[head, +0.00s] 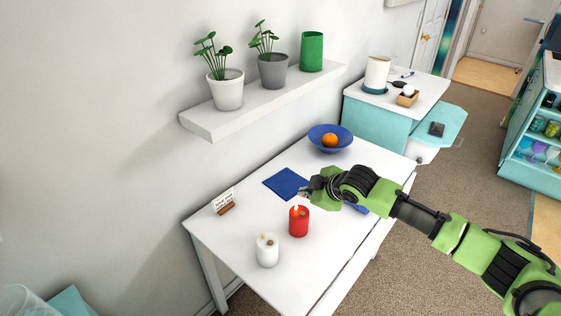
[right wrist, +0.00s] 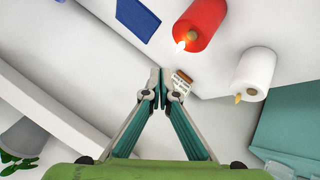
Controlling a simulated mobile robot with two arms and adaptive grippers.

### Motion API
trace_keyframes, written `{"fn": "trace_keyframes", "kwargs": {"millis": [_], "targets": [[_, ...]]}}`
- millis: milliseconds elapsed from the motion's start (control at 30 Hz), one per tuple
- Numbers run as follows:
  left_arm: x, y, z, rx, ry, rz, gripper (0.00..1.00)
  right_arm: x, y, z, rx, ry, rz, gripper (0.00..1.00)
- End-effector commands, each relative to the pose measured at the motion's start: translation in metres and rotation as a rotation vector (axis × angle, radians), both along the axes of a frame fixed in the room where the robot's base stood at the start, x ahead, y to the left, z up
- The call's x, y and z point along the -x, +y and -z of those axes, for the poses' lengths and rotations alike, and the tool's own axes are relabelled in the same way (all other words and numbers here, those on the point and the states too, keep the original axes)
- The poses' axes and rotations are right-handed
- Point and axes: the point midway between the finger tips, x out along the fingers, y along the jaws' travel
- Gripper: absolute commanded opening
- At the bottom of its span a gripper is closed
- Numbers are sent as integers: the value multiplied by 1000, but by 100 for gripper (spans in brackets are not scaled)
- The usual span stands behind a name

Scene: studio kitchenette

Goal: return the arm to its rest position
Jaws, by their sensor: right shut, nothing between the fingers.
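My right arm, green and black, comes in from the right in the head view and reaches over the white table. In the right wrist view the two fingertips (right wrist: 157,88) meet, shut and empty. The wrist view looks past the fingers at a small sign, the candles and the wall shelf. My left gripper is in neither view.
A shelf (head: 205,125) with potted plants hangs above.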

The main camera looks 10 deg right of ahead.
Motion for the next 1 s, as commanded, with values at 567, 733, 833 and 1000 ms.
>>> {"fn": "trace_keyframes", "kwargs": {"millis": [567, 733, 833, 1000], "targets": [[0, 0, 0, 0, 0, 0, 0, 175, 115, 77, -208, 234, 85, 0], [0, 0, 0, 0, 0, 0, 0, 245, 101, 88, -278, 334, 277, 0], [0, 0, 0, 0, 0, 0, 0, 278, 83, 93, -296, 383, 398, 0], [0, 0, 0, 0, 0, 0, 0, 324, 52, 99, -299, 446, 565, 0]]}}
